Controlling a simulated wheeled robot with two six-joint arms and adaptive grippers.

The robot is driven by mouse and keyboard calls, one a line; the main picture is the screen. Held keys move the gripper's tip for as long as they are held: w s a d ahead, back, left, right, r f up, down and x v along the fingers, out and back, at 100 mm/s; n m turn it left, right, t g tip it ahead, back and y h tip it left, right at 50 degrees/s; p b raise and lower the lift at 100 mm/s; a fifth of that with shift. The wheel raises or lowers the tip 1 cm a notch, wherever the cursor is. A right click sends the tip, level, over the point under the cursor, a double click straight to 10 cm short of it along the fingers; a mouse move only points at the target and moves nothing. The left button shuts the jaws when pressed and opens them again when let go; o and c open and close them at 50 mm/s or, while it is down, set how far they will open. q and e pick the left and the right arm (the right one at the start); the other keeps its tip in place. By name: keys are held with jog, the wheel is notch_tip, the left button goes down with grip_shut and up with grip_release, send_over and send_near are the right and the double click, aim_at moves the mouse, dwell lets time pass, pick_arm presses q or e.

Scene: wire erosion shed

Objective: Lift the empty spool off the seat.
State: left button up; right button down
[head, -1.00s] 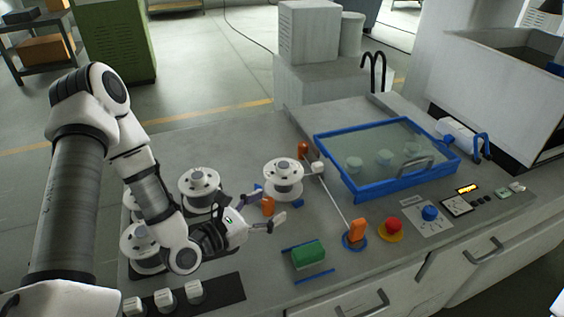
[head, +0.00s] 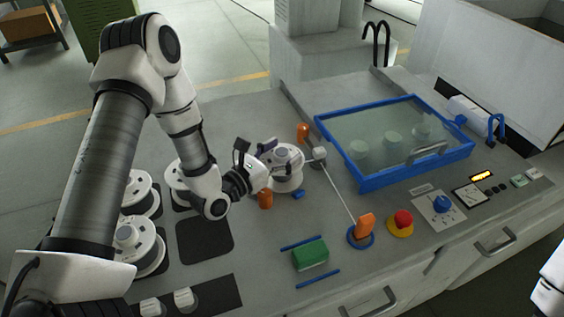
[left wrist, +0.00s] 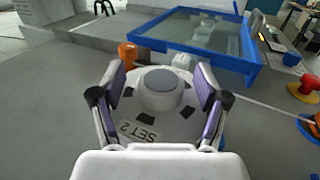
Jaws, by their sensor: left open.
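A white spool (head: 288,182) with a raised round knob sits on the grey worktop beside a blue part (head: 298,194), which may belong to the seat. The seat itself is mostly hidden under the spool. In the left wrist view the spool's top flange (left wrist: 150,128) carries dark patches and a "SET 2" label. My left gripper (head: 279,152) is open, its fingers on either side of the knob over the flange. In the left wrist view the left gripper (left wrist: 160,88) shows a gap between each finger and the knob. My right gripper is not in view.
Orange posts (head: 303,132) (head: 265,198) stand close to the spool. A thin wire runs to an orange lever (head: 365,225). More white spools (head: 140,192) stand at left. A blue-framed clear lid (head: 400,178), green block (head: 310,253) and red button (head: 403,217) lie rightward.

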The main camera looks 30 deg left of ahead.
pick_arm(q)
jog(key=shift+s+d, duration=0.1)
grip_shut()
